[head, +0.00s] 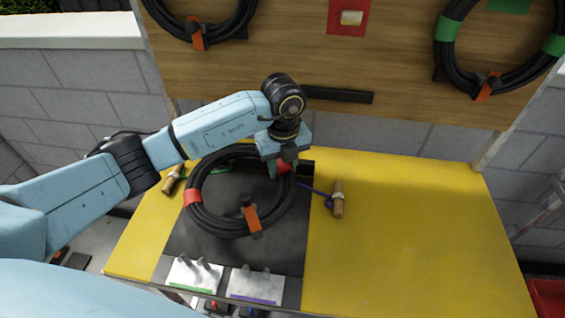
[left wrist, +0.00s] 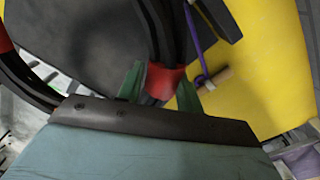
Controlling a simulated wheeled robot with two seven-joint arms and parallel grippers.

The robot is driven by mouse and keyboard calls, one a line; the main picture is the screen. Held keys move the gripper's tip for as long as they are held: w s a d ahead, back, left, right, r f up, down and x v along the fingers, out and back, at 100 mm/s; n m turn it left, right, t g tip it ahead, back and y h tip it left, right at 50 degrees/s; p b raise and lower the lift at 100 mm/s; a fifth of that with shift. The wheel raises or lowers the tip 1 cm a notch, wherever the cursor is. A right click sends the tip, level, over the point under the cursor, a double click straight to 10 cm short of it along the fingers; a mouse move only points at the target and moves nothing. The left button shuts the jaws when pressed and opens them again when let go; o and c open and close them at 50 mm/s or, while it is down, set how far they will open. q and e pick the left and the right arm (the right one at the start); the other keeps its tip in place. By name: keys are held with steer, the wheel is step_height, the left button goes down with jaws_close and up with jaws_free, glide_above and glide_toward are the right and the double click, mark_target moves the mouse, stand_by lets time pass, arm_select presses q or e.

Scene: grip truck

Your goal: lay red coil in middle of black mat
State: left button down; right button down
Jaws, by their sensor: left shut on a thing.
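The red coil is a black cable loop (head: 191,218) with red bands and an orange strap (head: 252,219). In the head view it is over the black mat (head: 280,253) on the yellow table. My left gripper (head: 283,170) is shut on the coil's red band at its upper right. In the left wrist view the green fingertips (left wrist: 160,88) sit on either side of the red band (left wrist: 166,80). I cannot tell whether the coil touches the mat or hangs just above it. My right gripper is not in view.
Wooden handles with cords lie right (head: 338,199) and left (head: 173,180) of the mat. White plates with pegs (head: 194,272) stand at the front edge. The yellow table's right side (head: 420,230) is clear.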

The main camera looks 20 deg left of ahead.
arm_select(q)
steer(key=shift+f+b, duration=1.2)
steer(key=shift+f, duration=0.2)
step_height(320, 180, down, 6)
steer(key=b, duration=0.5)
steer(key=shift+f, duration=0.2)
steer(key=c, duration=0.9)
jaws_free()
steer(key=shift+o, duration=0.2)
steer(key=shift+s+f, duration=0.1)
steer(key=shift+f, duration=0.05)
step_height(320, 180, up, 14)
steer(key=shift+f+p, duration=0.2)
steer(key=shift+p, duration=0.15)
